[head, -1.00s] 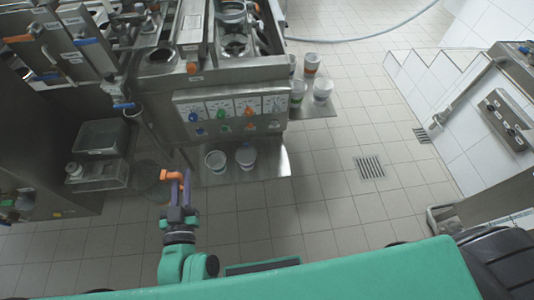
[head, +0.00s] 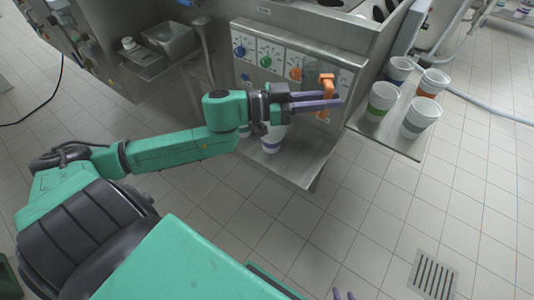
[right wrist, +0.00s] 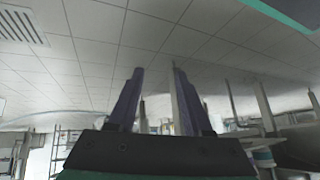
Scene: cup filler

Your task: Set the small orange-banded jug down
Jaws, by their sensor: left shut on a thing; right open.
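My left gripper (head: 338,101) is shut on the small jug's orange part (head: 326,84), in front of the right end of the machine's control panel in the head view. The orange part stands upright between the purple fingers. The jug's body cannot be clearly made out against the steel. My right gripper (right wrist: 156,95) is open and empty in the right wrist view, pointing over the tiled floor. Only its purple fingertips (head: 343,295) show at the bottom edge of the head view.
A steel side shelf (head: 409,142) holds several white cups, including a green-banded one (head: 381,100) and an orange-banded one (head: 431,83). A lower steel shelf (head: 300,163) holds a cup (head: 272,141) partly behind my left arm. Its right part is bare. A floor drain (head: 433,276) is at right.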

